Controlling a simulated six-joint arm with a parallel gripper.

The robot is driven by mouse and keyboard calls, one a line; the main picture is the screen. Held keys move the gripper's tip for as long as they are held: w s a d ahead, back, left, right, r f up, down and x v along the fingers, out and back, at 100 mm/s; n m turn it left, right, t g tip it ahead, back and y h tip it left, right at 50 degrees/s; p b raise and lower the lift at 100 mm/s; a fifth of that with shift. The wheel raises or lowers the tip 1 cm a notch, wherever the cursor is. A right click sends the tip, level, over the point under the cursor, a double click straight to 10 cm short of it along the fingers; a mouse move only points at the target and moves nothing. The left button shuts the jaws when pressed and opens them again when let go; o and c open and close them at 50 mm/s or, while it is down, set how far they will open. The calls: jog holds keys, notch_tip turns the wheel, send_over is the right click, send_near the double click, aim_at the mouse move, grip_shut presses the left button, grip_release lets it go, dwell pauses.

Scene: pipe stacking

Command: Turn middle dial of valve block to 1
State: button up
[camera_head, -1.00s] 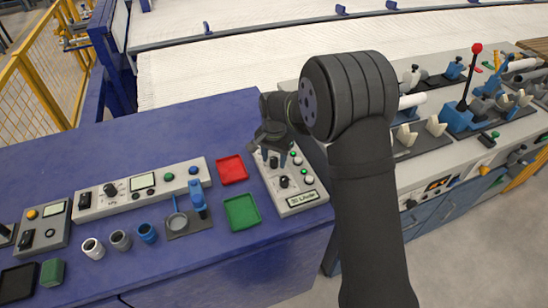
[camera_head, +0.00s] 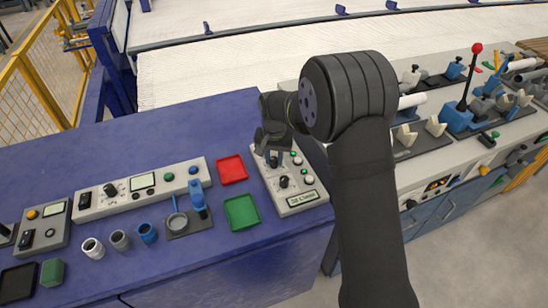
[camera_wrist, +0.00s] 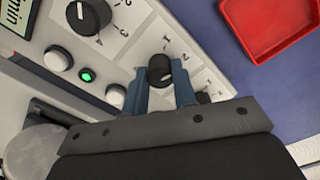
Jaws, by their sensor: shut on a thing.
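The valve block (camera_head: 296,198) is a light grey panel with several black dials and a column of buttons, right of the trays. Its middle dial (camera_wrist: 160,70) sits between the two blue fingers of my gripper (camera_wrist: 160,80) in the wrist view. The fingers are shut on this dial from both sides. A white mark shows on its face; the number it points to is unclear. A nearer dial (camera_head: 284,181) also shows in the wrist view (camera_wrist: 88,17), with numbers beside it. The third dial (camera_wrist: 203,97) is mostly hidden behind a finger. In the head view my gripper (camera_head: 272,150) is over the block's far half.
White buttons (camera_wrist: 57,58) and a lit green light (camera_wrist: 87,75) lie beside the dials. A red tray (camera_head: 232,170) and a green tray (camera_head: 242,213) stand left of the block. A long control panel (camera_head: 143,189) lies farther left on the blue table.

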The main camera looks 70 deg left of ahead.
aim_at(274, 159)
jog(key=n, duration=0.4)
jog(key=shift+n, duration=2.2)
jog(key=o, duration=1)
jog(key=shift+r, duration=0.1)
notch_tip(274, 159, up, 17)
jog(key=shift+r, duration=0.15)
notch_tip(274, 159, down, 18)
jog(key=shift+r, duration=0.2)
